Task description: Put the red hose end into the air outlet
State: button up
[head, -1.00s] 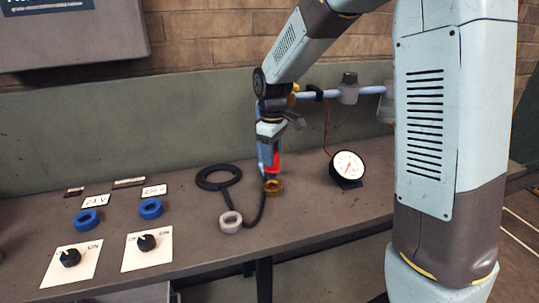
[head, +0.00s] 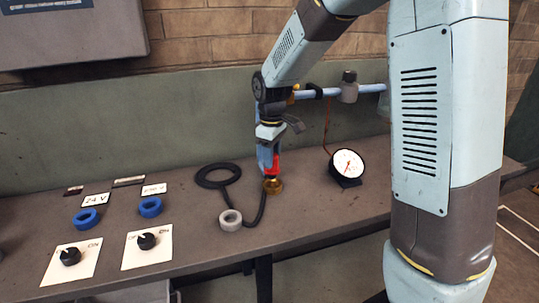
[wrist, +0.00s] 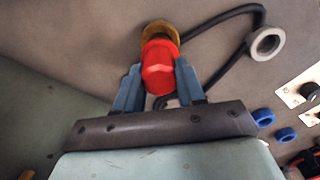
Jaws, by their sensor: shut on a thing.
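In the wrist view, both fingers of my gripper (wrist: 159,84) close on the sides of the red hose end (wrist: 160,66). A black hose (head: 262,207) lies on the bench close to the outlet.
A dial gauge (head: 346,167) stands to the right. Two blue rings (head: 150,207) and two knobs on white plates (head: 146,241) are at the left. A blue pipe (head: 325,93) runs behind my arm.

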aim_at(272, 173)
jog(key=shift+f, duration=2.2)
jog(key=o, duration=1.2)
jog(key=shift+o, duration=0.3)
